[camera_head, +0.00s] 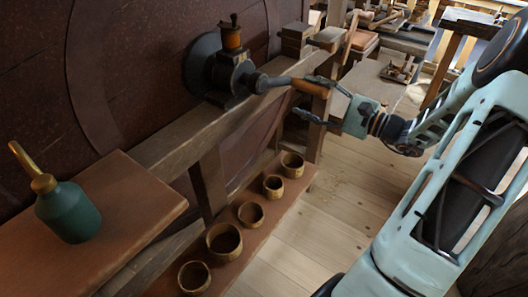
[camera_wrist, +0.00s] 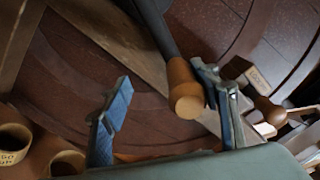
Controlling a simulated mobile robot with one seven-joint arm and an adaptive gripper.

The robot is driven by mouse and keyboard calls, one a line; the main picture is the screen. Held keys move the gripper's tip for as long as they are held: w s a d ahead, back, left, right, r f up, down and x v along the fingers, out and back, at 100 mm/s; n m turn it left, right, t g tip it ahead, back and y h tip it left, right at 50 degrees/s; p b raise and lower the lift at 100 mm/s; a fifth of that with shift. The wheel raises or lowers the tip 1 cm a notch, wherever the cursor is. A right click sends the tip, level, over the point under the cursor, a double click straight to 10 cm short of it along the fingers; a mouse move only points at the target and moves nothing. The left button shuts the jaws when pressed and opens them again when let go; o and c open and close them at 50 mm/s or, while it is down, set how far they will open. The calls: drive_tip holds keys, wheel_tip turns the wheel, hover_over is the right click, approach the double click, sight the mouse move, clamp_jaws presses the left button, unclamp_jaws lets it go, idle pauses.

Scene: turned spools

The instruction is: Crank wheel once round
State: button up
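A dark metal wheel (camera_head: 203,66) with a hub sits on the wooden beam at upper centre in the head view. A metal crank arm (camera_head: 265,81) runs right from it to an orange-brown wooden handle (camera_head: 311,88). My gripper (camera_head: 306,95) is open, with one finger above the handle and one below it. In the wrist view the handle (camera_wrist: 186,92) lies between the spread fingers of my gripper (camera_wrist: 163,77). It is close to the right finger, with a wide gap to the left finger. Whether the right finger touches it I cannot tell.
A green oil can (camera_head: 69,210) with a brass spout stands on a board at lower left. Several round wooden cups (camera_head: 224,240) line a low shelf below the beam (camera_head: 190,140). Workbenches with tools (camera_head: 400,68) stand behind.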

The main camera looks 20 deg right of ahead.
drive_tip(key=s+a+f+m+p, duration=0.5)
drive_tip(key=s+a+f+m, duration=0.15)
drive_tip(key=m, duration=0.25)
drive_tip(key=s+a+r+m+p, duration=0.1)
drive_tip(key=s+a+m+p, duration=0.5)
drive_tip(key=a+m+p, duration=0.2)
drive_tip(key=shift+s+a+m+p, duration=0.3)
drive_tip(key=shift+a+m+p, duration=0.15)
drive_tip(key=shift+a, duration=0.5)
drive_tip(key=shift+d+f, duration=0.25)
drive_tip(key=shift+d, duration=0.15)
drive_tip(key=v, duration=1)
drive_tip(key=shift+s+d+r, duration=0.2)
drive_tip(key=shift+s+r, duration=0.1)
drive_tip(key=shift+s, duration=0.05)
